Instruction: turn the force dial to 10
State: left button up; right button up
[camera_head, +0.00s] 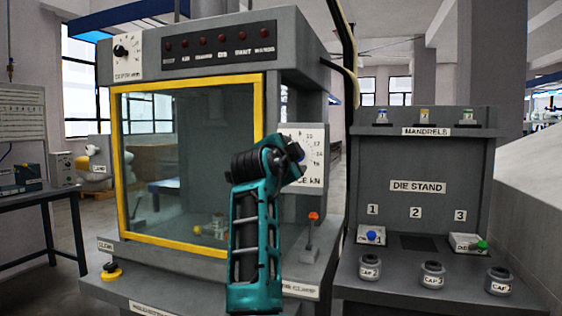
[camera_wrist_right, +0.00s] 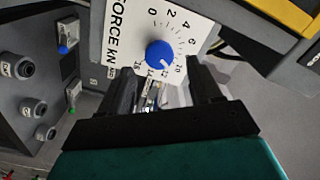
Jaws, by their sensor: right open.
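The force dial is a white plate marked FORCE kN with a blue knob (camera_wrist_right: 160,53), seen in the right wrist view. The knob's white mark points to the lower right, near the 10 or between 10 and 12; I cannot tell exactly. My right gripper (camera_wrist_right: 163,68) is open, its dark fingers on either side of the knob's lower part; contact is unclear. In the head view my right gripper (camera_head: 290,158) is at the dial plate (camera_head: 313,145) and hides the knob and part of the scale. My left gripper is not in view.
A yellow-framed window (camera_head: 119,180) stands left of the dial. A lever with an orange tip (camera_head: 313,217) is below it. The die stand (camera_head: 415,187) with cups and mandrels stands to the right. A depth dial (camera_head: 121,50) is at the upper left.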

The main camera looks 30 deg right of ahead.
jog(key=v, duration=0.9)
